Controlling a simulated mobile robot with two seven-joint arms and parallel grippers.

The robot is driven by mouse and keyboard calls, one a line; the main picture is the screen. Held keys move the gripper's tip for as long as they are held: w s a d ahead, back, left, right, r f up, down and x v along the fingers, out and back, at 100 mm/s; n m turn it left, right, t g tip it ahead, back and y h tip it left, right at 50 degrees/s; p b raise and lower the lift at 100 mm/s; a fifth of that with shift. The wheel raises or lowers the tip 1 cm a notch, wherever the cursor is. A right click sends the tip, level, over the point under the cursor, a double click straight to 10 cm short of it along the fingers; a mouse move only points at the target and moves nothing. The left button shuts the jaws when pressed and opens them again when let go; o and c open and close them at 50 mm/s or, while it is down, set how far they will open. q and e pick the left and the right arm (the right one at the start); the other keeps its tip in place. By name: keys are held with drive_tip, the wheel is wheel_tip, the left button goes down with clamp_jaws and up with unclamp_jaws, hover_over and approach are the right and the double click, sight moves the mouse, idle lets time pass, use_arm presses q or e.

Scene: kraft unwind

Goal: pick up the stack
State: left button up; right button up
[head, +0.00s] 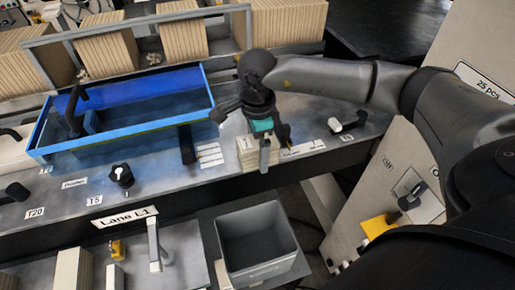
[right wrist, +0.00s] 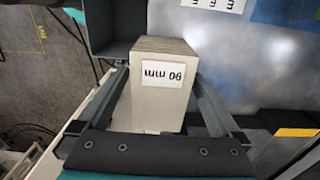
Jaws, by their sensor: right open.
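The stack (head: 246,157) is a pale beige block of thin layers, standing on the grey bench near its front edge. In the right wrist view the stack (right wrist: 160,108) carries a white label that reads "90 mm" upside down. My right gripper (head: 266,150) is over the stack and partly hides it in the head view. In the right wrist view its two fingers stand open, one on each side of the stack, with a visible gap at least on the right. My left gripper is not in view.
A blue tray (head: 125,145) with a dark handled item stands left of the stack. Rows of beige stacks (head: 182,38) fill a rack behind. A grey open bin (head: 258,245) sits below the bench edge. Dark knobs (head: 121,174) and a lever (head: 347,124) stand on the bench.

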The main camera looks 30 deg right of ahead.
drive_tip(key=c, duration=1.5)
drive_tip(key=shift+o, duration=0.2)
drive_tip(key=shift+r, duration=0.1)
wheel_tip(320, 180, up, 20)
drive_tip(key=shift+b, duration=0.3)
